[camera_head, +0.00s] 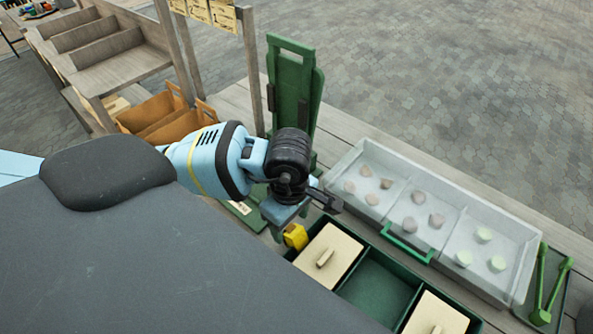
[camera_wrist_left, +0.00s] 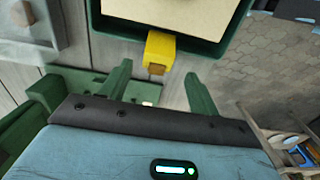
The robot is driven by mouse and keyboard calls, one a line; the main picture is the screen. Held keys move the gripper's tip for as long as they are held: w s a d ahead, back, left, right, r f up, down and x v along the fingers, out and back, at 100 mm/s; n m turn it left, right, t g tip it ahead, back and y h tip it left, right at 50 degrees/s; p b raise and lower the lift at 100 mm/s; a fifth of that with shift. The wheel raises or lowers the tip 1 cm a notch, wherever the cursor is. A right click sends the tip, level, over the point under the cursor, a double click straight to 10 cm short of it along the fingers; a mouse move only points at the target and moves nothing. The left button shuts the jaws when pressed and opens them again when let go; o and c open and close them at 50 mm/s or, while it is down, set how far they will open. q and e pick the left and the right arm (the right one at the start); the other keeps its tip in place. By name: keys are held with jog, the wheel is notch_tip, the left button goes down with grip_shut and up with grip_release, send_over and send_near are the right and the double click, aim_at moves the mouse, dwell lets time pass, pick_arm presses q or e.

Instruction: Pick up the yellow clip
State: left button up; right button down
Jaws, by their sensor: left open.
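The yellow clip (camera_head: 296,237) sits at the near-left rim of the dark green divided box (camera_head: 400,312), and looks clipped to its edge. In the left wrist view the yellow clip (camera_wrist_left: 160,48) lies just beyond and between my fingertips, against the green rim. My left gripper (camera_head: 308,204) is beside and above the clip in the head view. In the left wrist view its two green fingers (camera_wrist_left: 157,82) are spread apart with nothing between them. My right gripper is in neither view.
A grey three-part tray (camera_head: 448,252) with several lumps stands behind the box. A green upright stand (camera_head: 291,80) is behind my arm. Brown bags (camera_head: 160,115) stand at the left. Green tongs (camera_head: 548,290) lie at the right.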

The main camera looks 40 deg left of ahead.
aim_at(292, 230)
pick_arm(q)
jog(key=shift+w+d+f, duration=0.1)
jog(key=shift+w+f, duration=0.05)
jog(key=shift+f, duration=2.4)
jog(key=c, duration=1)
